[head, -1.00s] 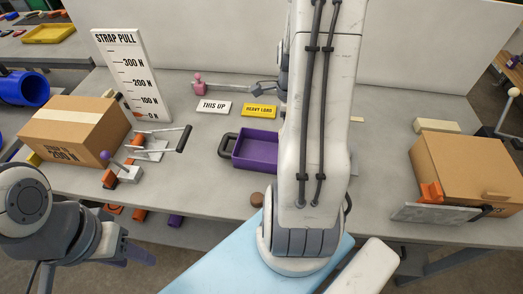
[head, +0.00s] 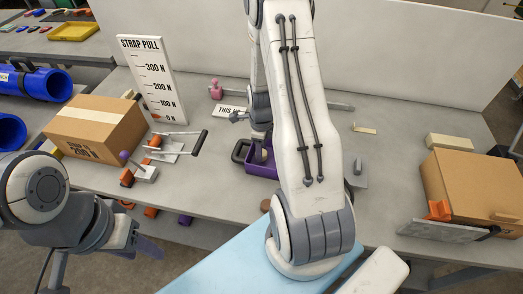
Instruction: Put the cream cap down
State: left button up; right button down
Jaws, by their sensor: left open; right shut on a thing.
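My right arm reaches over the bench, and its wrist is above the purple tray (head: 259,170). My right gripper (head: 262,138) points down there, partly hidden by my own arm, and is shut. A small tan-cream piece, apparently the cream cap (head: 263,154), shows just under the wrist, within the tray's outline. I cannot tell whether it touches the tray floor. My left gripper (head: 145,247) is open and empty, low at the left in front of the bench edge.
A STRAP PULL board (head: 152,80), a cardboard box (head: 95,130) and a lever clamp (head: 170,150) stand on the left. A brown disc (head: 265,205) lies near the front edge. Another box (head: 470,185) and a cream block (head: 450,142) are right.

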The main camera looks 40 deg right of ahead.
jog(key=shift+f, duration=0.7)
jog(key=shift+f, duration=0.2)
jog(key=shift+c, duration=1.8)
grip_release()
jog(key=shift+r, duration=0.1)
